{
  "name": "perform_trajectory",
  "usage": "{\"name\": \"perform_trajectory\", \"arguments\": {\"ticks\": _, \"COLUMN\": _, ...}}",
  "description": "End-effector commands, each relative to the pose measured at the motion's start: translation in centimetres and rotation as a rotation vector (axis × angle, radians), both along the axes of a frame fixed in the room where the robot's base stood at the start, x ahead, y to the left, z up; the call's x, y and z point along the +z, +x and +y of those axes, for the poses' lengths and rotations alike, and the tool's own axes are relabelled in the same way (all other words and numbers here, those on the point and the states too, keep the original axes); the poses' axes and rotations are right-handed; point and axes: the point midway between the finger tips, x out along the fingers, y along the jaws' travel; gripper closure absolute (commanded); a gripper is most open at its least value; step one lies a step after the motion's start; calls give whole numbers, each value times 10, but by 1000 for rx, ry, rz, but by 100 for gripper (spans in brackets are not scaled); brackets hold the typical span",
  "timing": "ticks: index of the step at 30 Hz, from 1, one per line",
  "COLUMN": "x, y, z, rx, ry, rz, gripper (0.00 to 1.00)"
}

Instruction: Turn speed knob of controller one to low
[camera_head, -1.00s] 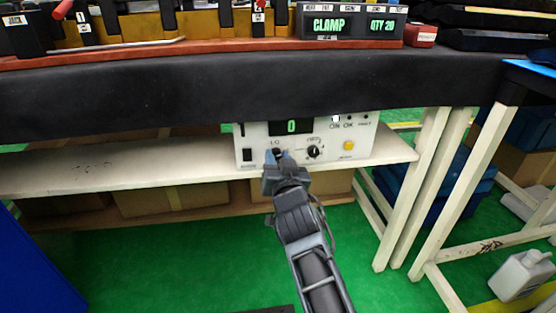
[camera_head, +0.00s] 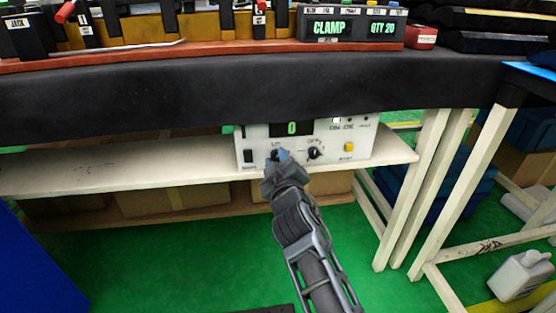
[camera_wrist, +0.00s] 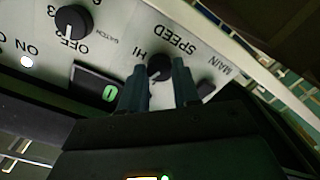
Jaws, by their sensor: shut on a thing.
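The white controller (camera_head: 328,152) sits on the shelf under the bench, and its display (camera_head: 291,128) reads 0. My gripper (camera_head: 278,155) is at the left knob on its front and hides most of that knob in the head view. In the wrist view, which shows the panel upside down, my gripper's two fingers (camera_wrist: 160,74) stand on either side of the black speed knob (camera_wrist: 159,65), shut on it. The labels SPEED and HI show beside it. The knob's pointer direction is hard to make out.
To the right of the speed knob is another black knob (camera_head: 314,153) marked OFF, which also shows in the wrist view (camera_wrist: 74,21). A yellow button (camera_head: 349,147) lies further right. The black bench edge (camera_head: 200,95) overhangs the controller. White table legs (camera_head: 440,190) stand at the right.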

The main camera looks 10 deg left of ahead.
Motion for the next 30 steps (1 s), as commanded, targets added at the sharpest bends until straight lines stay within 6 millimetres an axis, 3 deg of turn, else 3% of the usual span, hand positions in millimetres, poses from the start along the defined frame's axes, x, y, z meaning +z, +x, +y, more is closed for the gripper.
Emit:
{"name": "perform_trajectory", "arguments": {"ticks": 15, "x": -1, "y": 0, "z": 1, "rx": 1, "ry": -318, "rz": -89, "gripper": 99}}
{"name": "perform_trajectory", "arguments": {"ticks": 30, "x": -2, "y": -1, "z": 1, "rx": 1, "ry": -373, "rz": -106, "gripper": 99}}
